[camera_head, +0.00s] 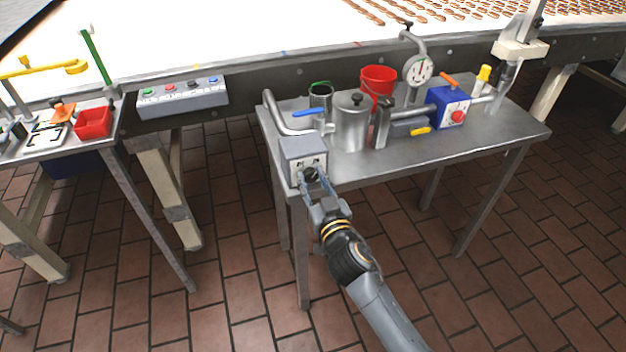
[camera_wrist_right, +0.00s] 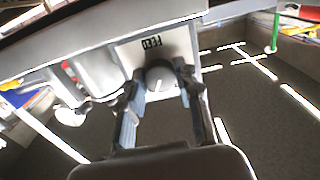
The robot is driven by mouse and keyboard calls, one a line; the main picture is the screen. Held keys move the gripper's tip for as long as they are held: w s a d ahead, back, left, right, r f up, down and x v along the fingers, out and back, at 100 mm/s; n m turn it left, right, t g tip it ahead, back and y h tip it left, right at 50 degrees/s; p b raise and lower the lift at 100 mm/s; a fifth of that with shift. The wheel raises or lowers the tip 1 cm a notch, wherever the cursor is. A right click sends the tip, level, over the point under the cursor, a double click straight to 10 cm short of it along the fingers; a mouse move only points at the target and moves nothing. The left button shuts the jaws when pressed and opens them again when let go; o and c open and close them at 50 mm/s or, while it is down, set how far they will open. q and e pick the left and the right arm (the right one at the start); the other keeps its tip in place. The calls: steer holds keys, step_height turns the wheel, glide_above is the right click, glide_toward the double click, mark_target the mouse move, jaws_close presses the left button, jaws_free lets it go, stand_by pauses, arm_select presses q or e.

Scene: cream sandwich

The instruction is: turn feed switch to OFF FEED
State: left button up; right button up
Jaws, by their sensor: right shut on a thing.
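The feed switch box (camera_head: 304,146) is a small grey box at the front left corner of the metal side table. Its round dark knob (camera_head: 311,173) is on the front face, partly covered by my right gripper (camera_head: 313,180). In the right wrist view the knob (camera_wrist_right: 158,74) sits between the two fingers of my right gripper (camera_wrist_right: 158,82), which is shut on it. A white mark shows on the knob, and the word FEED is upside down on the plate (camera_wrist_right: 150,45) behind it. The knob's set position cannot be told. My left gripper is out of view.
The metal side table (camera_head: 480,150) holds a steel pot (camera_head: 351,125), a red bucket (camera_head: 379,82), a blue box (camera_head: 449,108) and a dial gauge (camera_head: 419,69). A button panel (camera_head: 183,97) is on the conveyor's side. The tiled floor in front is clear.

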steer(key=n, duration=0.3)
steer(key=n+p, duration=0.1)
steer(key=n, duration=0.9)
steer(key=shift+n+p, duration=0.3)
steer(key=shift+n, duration=0.1)
stand_by(0.4)
steer(key=o, duration=1.2)
steer(key=shift+c, duration=0.2)
